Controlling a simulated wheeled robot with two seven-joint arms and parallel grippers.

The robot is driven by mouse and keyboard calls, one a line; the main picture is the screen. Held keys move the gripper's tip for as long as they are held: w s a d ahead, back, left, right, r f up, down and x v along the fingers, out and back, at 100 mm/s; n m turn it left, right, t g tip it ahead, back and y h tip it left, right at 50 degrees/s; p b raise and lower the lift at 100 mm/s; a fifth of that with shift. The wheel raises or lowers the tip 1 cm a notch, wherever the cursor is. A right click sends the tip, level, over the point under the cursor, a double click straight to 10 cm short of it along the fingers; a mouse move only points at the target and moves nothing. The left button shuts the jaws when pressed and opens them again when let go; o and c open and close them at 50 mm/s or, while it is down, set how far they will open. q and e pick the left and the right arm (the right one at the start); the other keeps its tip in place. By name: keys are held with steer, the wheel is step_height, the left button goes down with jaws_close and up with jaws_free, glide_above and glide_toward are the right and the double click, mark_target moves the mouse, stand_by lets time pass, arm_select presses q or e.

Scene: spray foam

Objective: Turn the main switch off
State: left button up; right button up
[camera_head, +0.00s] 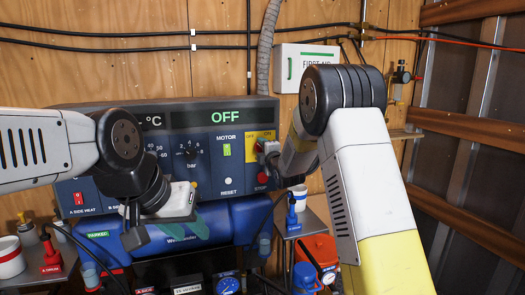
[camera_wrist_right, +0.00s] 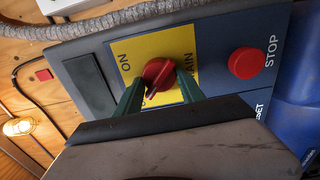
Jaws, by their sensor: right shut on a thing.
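The main switch is a red rotary knob (camera_wrist_right: 158,73) on a yellow plate (camera_wrist_right: 136,54) marked ON, with part of the other lettering covered. It also shows at the right of the machine panel in the head view (camera_head: 262,145). My right gripper (camera_wrist_right: 160,82) is shut on the knob, with one green finger on each side of it. The knob's ridge lies slanted in the wrist view. The display (camera_head: 222,117) above reads OFF in green. My left gripper (camera_head: 187,232) hangs in front of the machine's lower left, away from the switch; its finger gap is unclear.
A red STOP button (camera_wrist_right: 248,63) sits close to the switch. A RESET button (camera_head: 228,181) and a green MOTOR switch (camera_head: 227,150) are left of it. A grey conduit (camera_head: 267,50) runs above. Bottles and cups crowd the shelves below.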

steer(key=o, duration=1.3)
steer(key=v, duration=0.7)
steer(key=shift+s+d, duration=0.1)
steer(key=shift+s, duration=0.25)
